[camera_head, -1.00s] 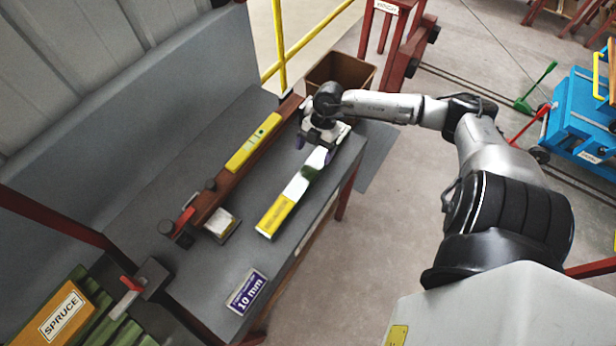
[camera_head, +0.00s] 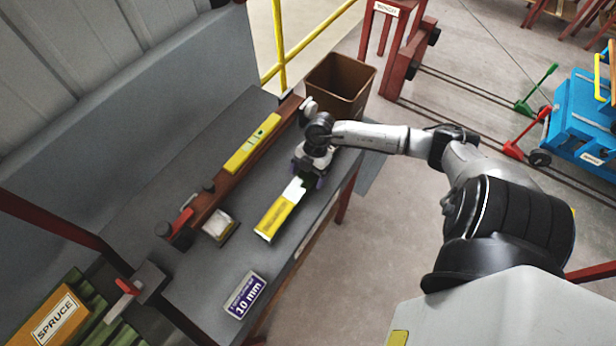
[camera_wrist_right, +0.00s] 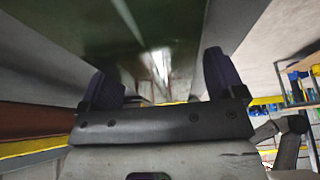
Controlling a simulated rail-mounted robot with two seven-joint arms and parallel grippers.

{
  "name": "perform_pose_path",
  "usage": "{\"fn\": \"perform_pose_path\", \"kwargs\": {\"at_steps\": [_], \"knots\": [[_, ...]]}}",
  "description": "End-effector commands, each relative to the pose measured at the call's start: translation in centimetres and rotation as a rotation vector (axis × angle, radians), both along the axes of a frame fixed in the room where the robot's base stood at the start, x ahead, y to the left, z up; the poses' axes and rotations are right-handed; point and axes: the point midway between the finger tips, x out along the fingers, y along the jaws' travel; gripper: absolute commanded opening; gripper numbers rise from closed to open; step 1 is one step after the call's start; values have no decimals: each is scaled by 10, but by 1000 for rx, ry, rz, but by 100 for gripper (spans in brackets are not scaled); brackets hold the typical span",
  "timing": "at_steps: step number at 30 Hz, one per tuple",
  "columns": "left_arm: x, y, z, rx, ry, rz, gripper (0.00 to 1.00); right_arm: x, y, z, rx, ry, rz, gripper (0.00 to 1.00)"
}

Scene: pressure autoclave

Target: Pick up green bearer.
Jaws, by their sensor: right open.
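A long bar lies on the grey bench in the head view, with a yellow end (camera_head: 273,219), a white stretch (camera_head: 293,190) and a dark green patch partly under my right gripper. I take it for the green bearer, but its far part is hidden by the gripper. My right gripper (camera_head: 308,177) is over the bar, with its dark purple fingers apart. In the right wrist view a glossy dark green surface (camera_wrist_right: 90,40) fills the upper left, close ahead of the open fingers (camera_wrist_right: 160,70). I cannot tell whether they touch it. My left gripper is out of view.
A red-brown rail (camera_head: 215,197) with a yellow level (camera_head: 252,143) runs along the bench (camera_head: 165,200). A "10 mm" sign (camera_head: 246,296) is at the near edge. A brown bin (camera_head: 340,84) stands beyond.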

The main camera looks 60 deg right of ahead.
Motion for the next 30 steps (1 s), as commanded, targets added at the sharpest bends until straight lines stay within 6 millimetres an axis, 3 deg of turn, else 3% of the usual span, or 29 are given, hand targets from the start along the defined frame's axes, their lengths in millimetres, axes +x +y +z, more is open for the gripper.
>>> {"fn": "perform_pose_path", "kwargs": {"at_steps": [5, 30], "knots": [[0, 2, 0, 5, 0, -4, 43, 0, 0, 0, 0, 0, 0, 88], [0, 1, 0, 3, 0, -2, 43, 1, -1, 1, 0, -2, 0, 11]]}}
